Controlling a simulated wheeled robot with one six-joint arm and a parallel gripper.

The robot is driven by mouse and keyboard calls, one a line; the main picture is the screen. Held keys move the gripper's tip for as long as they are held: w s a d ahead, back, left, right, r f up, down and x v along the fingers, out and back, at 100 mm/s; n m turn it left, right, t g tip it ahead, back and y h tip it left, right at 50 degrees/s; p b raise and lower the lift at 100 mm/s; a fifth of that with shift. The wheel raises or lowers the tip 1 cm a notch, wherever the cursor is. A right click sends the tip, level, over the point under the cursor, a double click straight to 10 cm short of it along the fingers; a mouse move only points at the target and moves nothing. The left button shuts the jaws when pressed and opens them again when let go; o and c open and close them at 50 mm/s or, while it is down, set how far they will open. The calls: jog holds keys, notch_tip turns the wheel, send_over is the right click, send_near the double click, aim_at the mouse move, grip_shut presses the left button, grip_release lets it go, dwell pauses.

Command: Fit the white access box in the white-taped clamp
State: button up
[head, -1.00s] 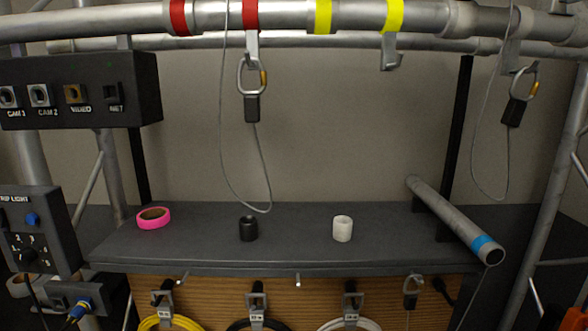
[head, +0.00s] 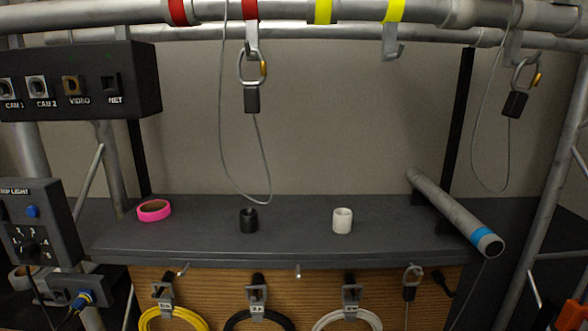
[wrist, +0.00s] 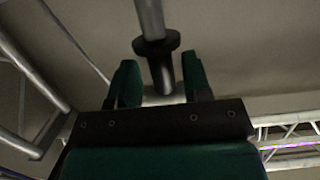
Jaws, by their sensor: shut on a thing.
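My gripper (wrist: 162,85) shows only in the wrist view. Its two green fingers are shut on a pale piece (wrist: 163,99), mostly hidden by the gripper's dark front plate. A dark stub, a black collar (wrist: 156,43) and a grey tube (wrist: 150,15) line up beyond the pale piece. I cannot tell whether they are joined to it, or whether the piece is the white access box. No clamp with white tape is distinguishable in either view. The head view shows red tape (head: 179,11) and yellow tape (head: 322,10) on the upper pipe.
A grey shelf (head: 290,239) holds a pink tape roll (head: 154,211), a black cup-like piece (head: 248,221), a white one (head: 342,221) and a slanted pipe (head: 452,211). A connector panel (head: 80,82) stands left.

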jog(key=shift+f+b, duration=2.05)
jog(key=shift+f, duration=0.3)
jog(key=o, duration=1.2)
jog(key=shift+c, duration=0.2)
jog(key=shift+s, duration=0.1)
jog(key=s+r+p, duration=0.1)
jog(key=s, duration=0.7)
jog(key=s+r+p, duration=0.2)
jog(key=s, duration=0.7)
jog(key=shift+r, duration=0.25)
